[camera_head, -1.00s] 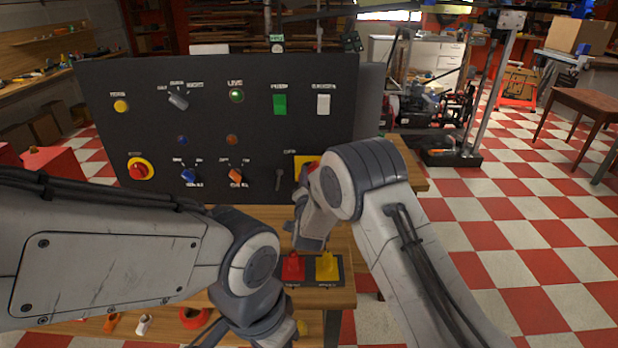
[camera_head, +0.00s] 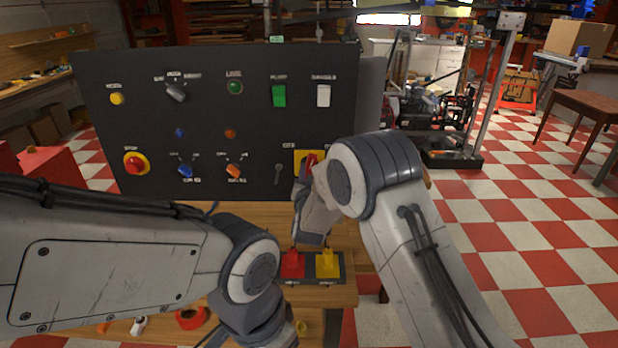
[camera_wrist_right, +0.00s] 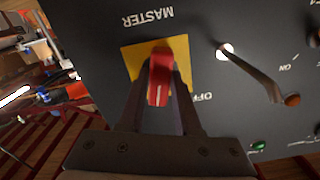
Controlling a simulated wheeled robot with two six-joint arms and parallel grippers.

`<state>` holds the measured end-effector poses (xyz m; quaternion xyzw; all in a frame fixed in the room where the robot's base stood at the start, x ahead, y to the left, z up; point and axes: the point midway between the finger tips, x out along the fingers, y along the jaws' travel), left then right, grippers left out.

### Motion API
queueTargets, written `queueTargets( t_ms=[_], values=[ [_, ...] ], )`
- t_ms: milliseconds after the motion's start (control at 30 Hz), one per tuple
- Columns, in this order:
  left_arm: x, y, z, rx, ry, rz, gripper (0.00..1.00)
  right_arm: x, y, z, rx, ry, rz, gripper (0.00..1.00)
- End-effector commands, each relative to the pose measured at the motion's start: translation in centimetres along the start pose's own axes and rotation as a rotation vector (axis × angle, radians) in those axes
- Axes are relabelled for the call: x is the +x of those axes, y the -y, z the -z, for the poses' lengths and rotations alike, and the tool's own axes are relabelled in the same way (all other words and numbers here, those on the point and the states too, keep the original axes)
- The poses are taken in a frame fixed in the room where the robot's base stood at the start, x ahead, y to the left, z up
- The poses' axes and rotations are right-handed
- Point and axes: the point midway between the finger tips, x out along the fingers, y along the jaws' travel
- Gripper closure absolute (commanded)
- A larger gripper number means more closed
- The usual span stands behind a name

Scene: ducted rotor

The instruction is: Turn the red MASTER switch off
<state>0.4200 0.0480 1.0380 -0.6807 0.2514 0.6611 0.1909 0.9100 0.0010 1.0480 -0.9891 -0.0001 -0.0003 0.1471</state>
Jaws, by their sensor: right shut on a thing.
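The red MASTER switch handle (camera_wrist_right: 160,75) stands out from a yellow plate (camera_wrist_right: 128,62) on the black panel. My right gripper (camera_wrist_right: 162,80) has one finger on each side of the handle and is shut on it. The wrist view is upside down, with the MASTER label (camera_wrist_right: 148,18) above the plate and the OFF label (camera_wrist_right: 200,97) beside the fingers. In the head view the red handle (camera_head: 311,160) and yellow plate (camera_head: 301,155) are partly hidden by my right wrist. My left arm comes in low at left; its fingers are out of frame.
The black panel (camera_head: 205,120) carries several other controls, including a red stop button (camera_head: 136,163) and a grey lever (camera_head: 278,174) close left of the switch. A red switch (camera_head: 292,265) and a yellow switch (camera_head: 327,264) stand on the bench below my right wrist.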

Motion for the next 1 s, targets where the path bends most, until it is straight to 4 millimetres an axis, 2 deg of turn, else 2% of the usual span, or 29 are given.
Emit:
queueTargets(
  t_ms=[100,400,1000],
  values=[
    [0.9,0.1,-0.1,0.000,0.000,0.000,0.50,0.0,-0.2,-0.3,-0.112,0.001,-0.002,1.00],
    [1.8,0.1,-0.1,0.000,0.000,0.000,0.50,0.0,-0.2,-0.2,-0.397,0.003,-0.002,1.00],
    [2.1,0.2,-0.1,0.000,0.000,0.000,0.50,0.0,-0.3,0.0,-0.918,0.005,-0.001,1.00]
  ],
)
